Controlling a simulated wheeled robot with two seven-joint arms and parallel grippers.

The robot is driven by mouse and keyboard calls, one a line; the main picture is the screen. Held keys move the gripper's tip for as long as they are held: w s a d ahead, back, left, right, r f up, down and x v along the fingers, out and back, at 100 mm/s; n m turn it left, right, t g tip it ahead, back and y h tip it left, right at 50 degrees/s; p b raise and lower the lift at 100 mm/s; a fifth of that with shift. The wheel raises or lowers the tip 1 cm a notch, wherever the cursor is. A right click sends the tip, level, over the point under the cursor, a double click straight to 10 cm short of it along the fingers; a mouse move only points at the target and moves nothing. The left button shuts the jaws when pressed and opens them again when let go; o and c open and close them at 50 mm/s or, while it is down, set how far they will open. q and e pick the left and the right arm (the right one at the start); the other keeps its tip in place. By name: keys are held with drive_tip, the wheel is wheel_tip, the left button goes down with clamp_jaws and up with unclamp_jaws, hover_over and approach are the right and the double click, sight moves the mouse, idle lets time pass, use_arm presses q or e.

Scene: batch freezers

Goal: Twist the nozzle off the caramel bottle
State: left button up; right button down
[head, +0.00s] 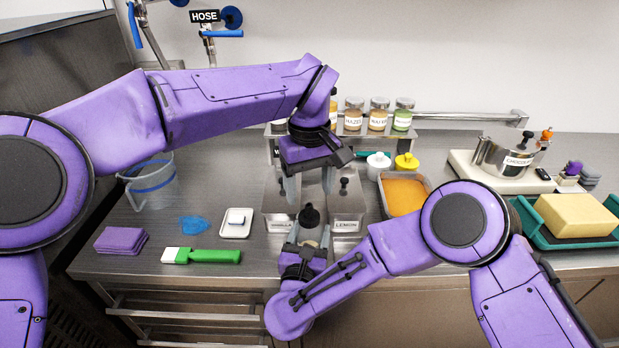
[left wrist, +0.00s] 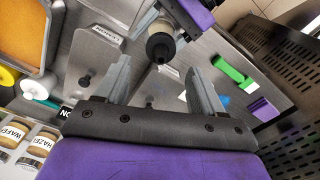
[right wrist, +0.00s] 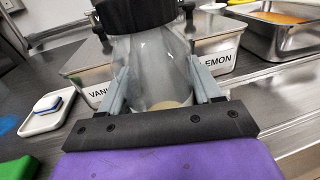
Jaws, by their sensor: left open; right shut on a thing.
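The caramel bottle (head: 309,233) is a clear squeeze bottle with a black cap and nozzle (head: 309,214); no label on it is readable. My right gripper (head: 308,243) is shut on the bottle's body and holds it upright at the counter's front. In the right wrist view the fingers flank the clear body (right wrist: 155,72), below the black cap (right wrist: 135,14). My left gripper (head: 310,195) is open above the nozzle, fingers pointing down. In the left wrist view the nozzle (left wrist: 160,46) shows beyond the open fingers (left wrist: 163,78), with nothing between them.
Steel bins, one labelled LEMON (head: 346,222), stand right behind the bottle. A white tray (head: 236,232), a green-handled scraper (head: 205,256), purple cloths (head: 121,241) and a clear jug (head: 150,188) lie to the left. An orange-filled pan (head: 428,180) stands to the right.

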sight(310, 204)
use_arm(q)
wheel_tip(310, 204, down, 6)
drive_tip(key=shift+f, duration=0.15)
drive_tip(key=shift+c, duration=0.4)
